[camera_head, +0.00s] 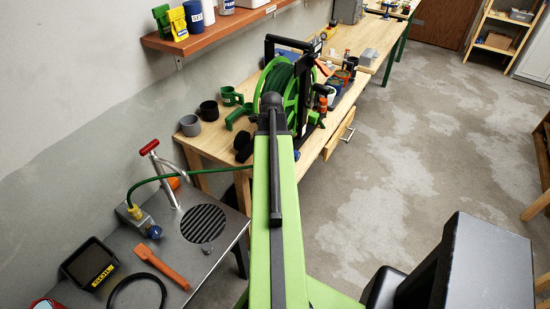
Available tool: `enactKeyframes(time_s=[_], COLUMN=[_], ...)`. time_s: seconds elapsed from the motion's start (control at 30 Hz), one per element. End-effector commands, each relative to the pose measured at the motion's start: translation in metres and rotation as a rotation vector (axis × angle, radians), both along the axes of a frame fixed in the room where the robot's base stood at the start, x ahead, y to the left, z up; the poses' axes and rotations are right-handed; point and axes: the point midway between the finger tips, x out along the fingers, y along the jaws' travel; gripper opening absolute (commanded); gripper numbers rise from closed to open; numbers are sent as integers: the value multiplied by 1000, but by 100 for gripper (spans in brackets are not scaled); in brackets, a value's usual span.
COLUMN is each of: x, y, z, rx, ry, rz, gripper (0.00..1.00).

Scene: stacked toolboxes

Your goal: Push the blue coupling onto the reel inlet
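The hose reel (290,85), green with a black frame, stands on the wooden bench (212,144) at the centre, partly hidden by my arm. I cannot make out its inlet. A small blue round part (155,232) sits at the end of a grey block on the dark metal table at left. I cannot tell whether it is the blue coupling. A green hose (165,178) runs from a yellow fitting (135,211) on that block rightward behind my arm. My green arm fills the middle, and I cannot make out my gripper, likely hidden behind the arm.
Grey (190,125) and black (209,110) cups stand on the bench left of the reel. The metal table holds an orange tool (162,268), a round grille (203,223) and a black tray (89,265). A wall shelf (215,28) hangs above. The floor at right is open.

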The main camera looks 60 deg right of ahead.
Motion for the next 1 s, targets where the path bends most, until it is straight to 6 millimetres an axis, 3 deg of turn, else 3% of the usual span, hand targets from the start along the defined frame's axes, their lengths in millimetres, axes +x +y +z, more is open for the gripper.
enactKeyframes(time_s=[1.0], x=[0], y=[0], z=[-8], rx=[0], ry=[0], rz=[1], gripper=[8])
